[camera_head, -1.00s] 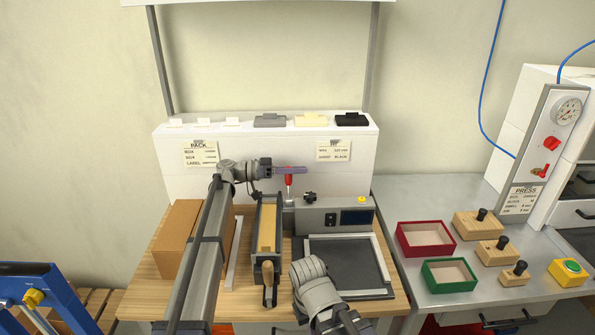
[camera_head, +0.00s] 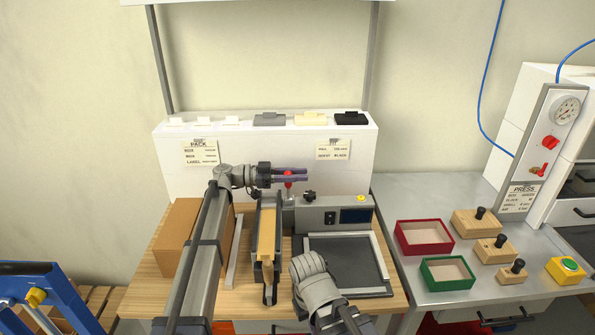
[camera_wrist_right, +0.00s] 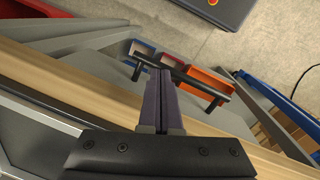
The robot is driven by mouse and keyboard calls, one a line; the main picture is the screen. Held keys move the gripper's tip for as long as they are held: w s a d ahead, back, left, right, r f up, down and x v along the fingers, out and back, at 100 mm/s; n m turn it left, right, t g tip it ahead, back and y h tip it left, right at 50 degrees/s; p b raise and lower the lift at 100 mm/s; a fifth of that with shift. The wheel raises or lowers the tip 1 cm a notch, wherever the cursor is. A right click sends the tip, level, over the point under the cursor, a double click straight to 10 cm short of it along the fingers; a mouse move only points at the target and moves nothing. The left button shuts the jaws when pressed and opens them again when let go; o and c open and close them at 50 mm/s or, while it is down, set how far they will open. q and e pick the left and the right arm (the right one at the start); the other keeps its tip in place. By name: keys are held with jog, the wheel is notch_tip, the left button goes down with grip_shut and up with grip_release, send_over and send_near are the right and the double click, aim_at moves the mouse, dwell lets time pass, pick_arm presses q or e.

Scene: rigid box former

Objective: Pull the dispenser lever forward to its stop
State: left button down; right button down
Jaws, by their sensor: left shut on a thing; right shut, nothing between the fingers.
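The dispenser lever shows its red knob (camera_head: 288,173) on a short upright stem, at the left end of a grey box with a dial and dark screen (camera_head: 335,215). My left gripper (camera_head: 292,175) reaches in from the left and is shut on the red knob, which its purple fingers partly hide. My right arm (camera_head: 318,285) hangs low at the front of the bench; its fingertips are out of the head view. In the right wrist view my right gripper (camera_wrist_right: 160,95) is shut and empty, pointing down past the bench edge.
A narrow trough with a tan strip (camera_head: 266,232) stands left of a black framed tray (camera_head: 345,262). A cardboard box (camera_head: 178,238) is at the left. Red (camera_head: 425,237) and green (camera_head: 448,273) trays lie on the right table. A dark bar handle (camera_wrist_right: 190,78) crosses below my right fingers.

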pick_arm(q)
jog(key=shift+s+f+m+b, duration=0.25)
jog(key=shift+s+f+m, duration=0.05)
jog(key=shift+s+m, duration=0.75)
jog(key=shift+s+f+m+b, duration=0.2)
jog(key=shift+s+f+m, duration=0.05)
jog(key=shift+s+m, duration=0.8)
pick_arm(e)
jog(key=shift+f, duration=0.5)
pick_arm(q)
jog(key=c, duration=0.6)
grip_release()
jog(key=shift+c, duration=0.2)
jog(key=shift+r, duration=0.1)
pick_arm(e)
jog(key=shift+r, duration=0.1)
pick_arm(q)
notch_tip(320, 180, up, 10)
jog(key=p, duration=1)
pick_arm(e)
notch_tip(320, 180, up, 10)
